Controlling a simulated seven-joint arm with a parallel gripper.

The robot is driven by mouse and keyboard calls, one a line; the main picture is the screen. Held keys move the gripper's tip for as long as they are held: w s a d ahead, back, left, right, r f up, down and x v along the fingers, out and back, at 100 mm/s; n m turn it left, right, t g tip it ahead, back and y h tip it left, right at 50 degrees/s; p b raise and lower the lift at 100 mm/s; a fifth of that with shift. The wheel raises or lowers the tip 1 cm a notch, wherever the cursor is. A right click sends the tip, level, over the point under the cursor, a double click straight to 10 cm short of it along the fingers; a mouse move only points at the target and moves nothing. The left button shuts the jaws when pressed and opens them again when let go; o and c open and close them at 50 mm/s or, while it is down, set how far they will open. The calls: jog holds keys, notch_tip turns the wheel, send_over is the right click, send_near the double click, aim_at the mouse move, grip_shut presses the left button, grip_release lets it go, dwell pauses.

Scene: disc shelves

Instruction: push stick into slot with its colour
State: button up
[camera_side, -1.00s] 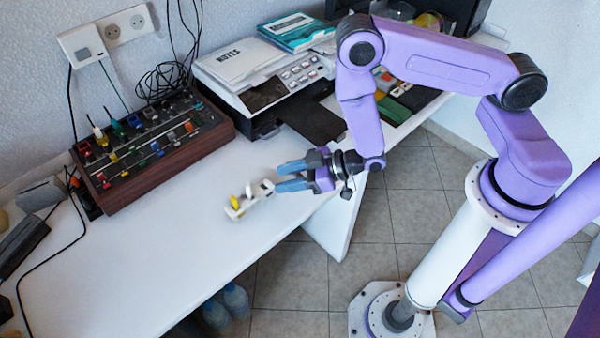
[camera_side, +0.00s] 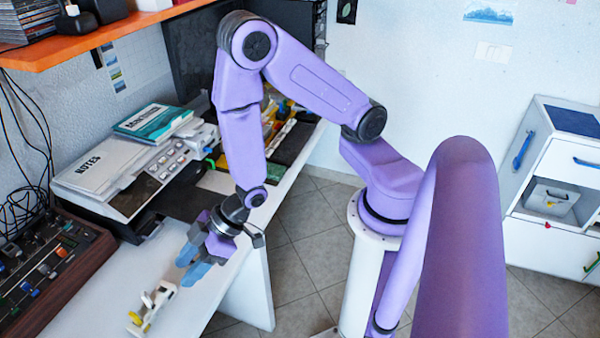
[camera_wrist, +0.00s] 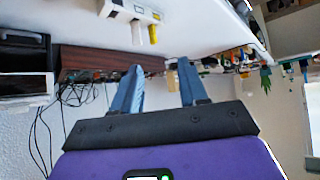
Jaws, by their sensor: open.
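A small white holder (camera_side: 160,297) stands on the white table in the side view, with a yellow stick and a white stick in it. In the wrist view the holder (camera_wrist: 118,9) is at the top, with the yellow stick (camera_wrist: 153,34) and the white stick (camera_wrist: 136,32) beside each other. My gripper (camera_side: 190,262) is open and empty, just behind and to the right of the holder, apart from it. Its two blue fingers (camera_wrist: 160,88) show in the wrist view with nothing between them.
A printer (camera_side: 150,180) with a notes pad (camera_side: 100,165) stands behind the holder. An orange shelf (camera_side: 110,32) hangs at upper left. Loose black cables lie behind the board. The table between board and holder is clear.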

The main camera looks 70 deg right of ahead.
jog(key=s+d+r+n+g+h, duration=0.2)
jog(key=s+d+r+g+h, duration=0.4)
jog(key=s+d+r, duration=0.9)
jog(key=s+r+h, duration=0.1)
jog(key=s, duration=0.1)
jog(key=shift+s+d+r+n, duration=0.3)
jog(key=shift+s+d+r, duration=0.05)
jog(key=shift+d+r, duration=0.05)
jog(key=shift+o, duration=0.6)
jog(key=shift+w+a, duration=0.1)
